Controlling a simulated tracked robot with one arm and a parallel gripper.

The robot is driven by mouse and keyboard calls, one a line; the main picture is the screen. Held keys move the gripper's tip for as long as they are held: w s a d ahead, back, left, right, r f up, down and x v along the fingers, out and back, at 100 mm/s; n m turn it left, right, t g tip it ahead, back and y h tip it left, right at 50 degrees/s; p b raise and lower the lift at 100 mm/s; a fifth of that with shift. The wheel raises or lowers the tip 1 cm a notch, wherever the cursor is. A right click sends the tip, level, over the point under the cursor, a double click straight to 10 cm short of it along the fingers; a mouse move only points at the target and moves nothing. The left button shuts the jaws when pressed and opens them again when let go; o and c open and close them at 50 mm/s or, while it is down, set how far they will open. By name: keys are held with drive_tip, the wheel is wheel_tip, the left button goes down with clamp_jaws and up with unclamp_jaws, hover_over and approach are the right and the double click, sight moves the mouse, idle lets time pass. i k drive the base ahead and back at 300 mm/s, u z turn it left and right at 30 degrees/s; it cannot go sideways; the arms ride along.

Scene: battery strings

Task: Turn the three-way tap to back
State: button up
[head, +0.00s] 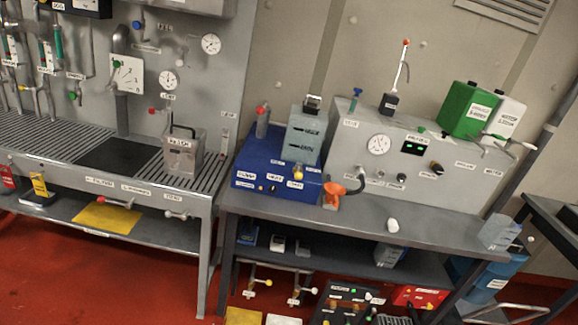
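I cannot tell for sure which fitting is the three-way tap; the labels are too small to read. Several tap-like handles show in the head view. A red-tipped lever (128,203) and a pale lever (176,214) sit under the left bench's front edge. A red-knobbed handle (152,110) is on the left wall panel. My gripper is not in view.
The left bench (207,215) carries a grey metal can (183,150). The right bench (440,222) carries a blue box (258,165), a grey gauge console (350,130), and green and white canisters. Red floor (100,285) is open in front of the left bench.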

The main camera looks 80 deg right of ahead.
sight(298, 175)
drive_tip(key=z, duration=0.5)
drive_tip(key=i, duration=1)
drive_tip(key=z, duration=0.8)
drive_tip(key=k, duration=0.7)
drive_tip(key=z, duration=0.2)
drive_tip(key=i, duration=0.8)
drive_tip(key=u, duration=0.15)
